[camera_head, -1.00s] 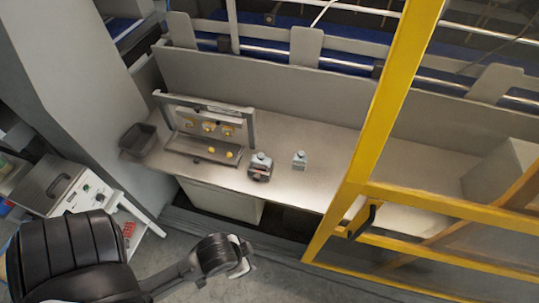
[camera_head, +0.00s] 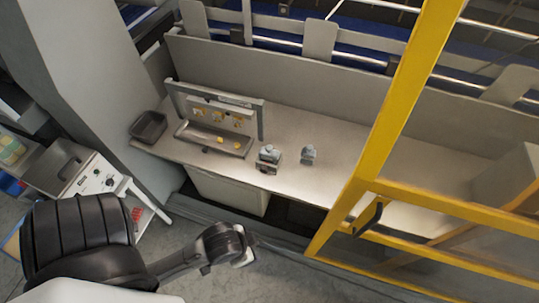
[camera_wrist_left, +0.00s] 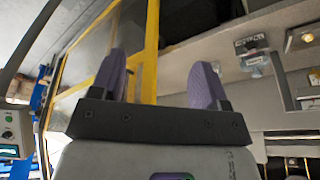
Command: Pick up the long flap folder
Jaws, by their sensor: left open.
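Two small grey parts stand on the steel bench: a bulkier one with a dark base (camera_head: 268,158) and a slimmer one (camera_head: 308,153) to its right. I cannot tell which thing here is the long flap folder. The left wrist view shows a grey part with a label (camera_wrist_left: 256,62) at the upper right, beyond my fingers. My left gripper (camera_wrist_left: 160,85) is open with nothing between its two purple-grey fingers. In the head view my left arm's end is low in front of the bench, apart from the parts. My right gripper is not in view.
A dark bin (camera_head: 148,126) sits at the bench's left end. A yellow guard frame (camera_head: 385,125) rises at the right. A cart (camera_head: 75,175) stands at the left.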

